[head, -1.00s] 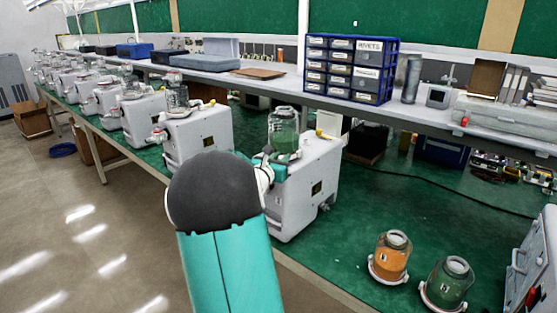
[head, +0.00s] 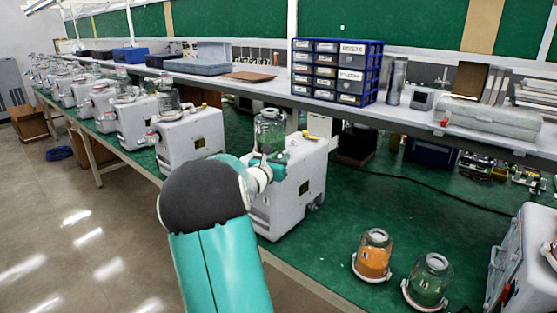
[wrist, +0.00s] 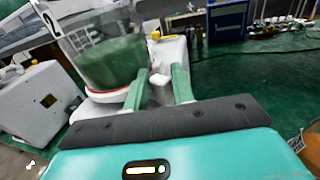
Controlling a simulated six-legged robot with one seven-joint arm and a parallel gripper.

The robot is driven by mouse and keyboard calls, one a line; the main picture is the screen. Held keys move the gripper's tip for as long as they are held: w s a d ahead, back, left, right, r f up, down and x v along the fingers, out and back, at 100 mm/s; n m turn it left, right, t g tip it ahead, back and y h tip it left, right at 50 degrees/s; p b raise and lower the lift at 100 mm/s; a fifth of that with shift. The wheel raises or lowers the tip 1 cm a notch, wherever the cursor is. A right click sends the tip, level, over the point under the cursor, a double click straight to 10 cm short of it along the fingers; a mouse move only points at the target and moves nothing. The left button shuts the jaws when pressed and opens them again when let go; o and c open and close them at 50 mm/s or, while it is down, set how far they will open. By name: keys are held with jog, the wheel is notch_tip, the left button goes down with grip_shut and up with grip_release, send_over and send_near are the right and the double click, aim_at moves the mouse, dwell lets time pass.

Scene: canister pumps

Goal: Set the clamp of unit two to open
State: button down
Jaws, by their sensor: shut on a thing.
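The fingers are shut on this lever. In the head view my arm partly hides the fingers and the lever.
A row of similar pumps (head: 188,140) runs back to the left. An orange canister (head: 372,258) and another green canister (head: 428,282) stand at front right, beside another white unit (head: 525,265). A yellow knob (head: 307,135) tops the near unit.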

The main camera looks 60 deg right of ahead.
jog(key=shift+w, duration=0.2)
jog(key=c, duration=1.4)
grip_release()
jog(key=shift+d, duration=0.1)
